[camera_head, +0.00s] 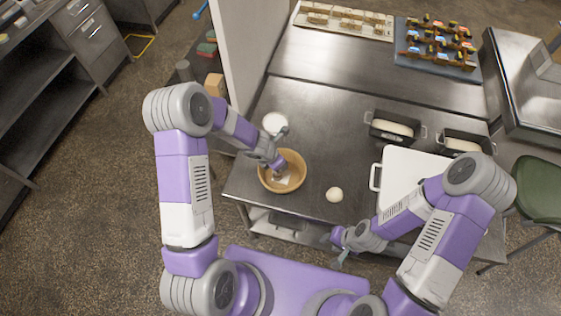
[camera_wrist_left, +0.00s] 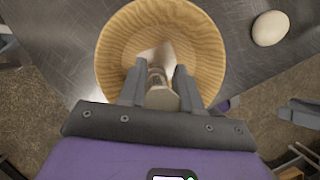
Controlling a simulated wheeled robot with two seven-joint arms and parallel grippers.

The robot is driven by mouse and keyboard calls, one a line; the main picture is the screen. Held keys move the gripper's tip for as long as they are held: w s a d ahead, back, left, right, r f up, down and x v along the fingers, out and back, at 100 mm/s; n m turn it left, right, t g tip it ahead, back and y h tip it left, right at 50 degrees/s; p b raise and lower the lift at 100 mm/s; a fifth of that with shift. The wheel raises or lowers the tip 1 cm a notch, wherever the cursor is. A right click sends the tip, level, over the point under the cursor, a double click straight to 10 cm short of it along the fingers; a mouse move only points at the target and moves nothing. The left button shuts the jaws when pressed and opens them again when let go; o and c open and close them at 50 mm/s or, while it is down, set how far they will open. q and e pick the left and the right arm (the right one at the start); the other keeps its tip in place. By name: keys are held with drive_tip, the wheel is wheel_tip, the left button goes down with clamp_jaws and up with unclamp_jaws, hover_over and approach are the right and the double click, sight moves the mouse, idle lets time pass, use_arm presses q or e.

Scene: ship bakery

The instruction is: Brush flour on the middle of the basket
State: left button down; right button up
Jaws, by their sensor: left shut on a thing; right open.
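The basket (camera_head: 297,160) is a round wooden bowl near the left part of the steel table's front edge. It also shows in the left wrist view (camera_wrist_left: 117,45). My left gripper (camera_head: 275,165) is over the basket, shut on the brush (camera_wrist_left: 158,92), whose pale handle sits between the fingers. The brush's light, flared head points down into the basket; whether it touches the bottom I cannot tell. A white round container (camera_head: 275,122), perhaps the flour, stands just behind the basket. My right gripper (camera_head: 334,250) is open and empty at the table's front edge.
A dough ball (camera_head: 334,194) lies right of the basket on the table (camera_head: 318,125). A white lidded tray (camera_head: 408,168) and two loaf tins (camera_head: 394,128) (camera_head: 463,143) stand to the right. A pastry tray (camera_head: 438,48) is at the back. A white partition (camera_head: 240,50) rises at the left.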

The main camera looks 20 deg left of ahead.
idle(1.3)
use_arm(q)
drive_tip(key=shift+d, duration=0.1)
drive_tip(key=d, duration=0.2)
drive_tip(key=d+b, duration=0.1)
drive_tip(key=shift+s+d, duration=0.2)
drive_tip(key=shift+s, duration=0.05)
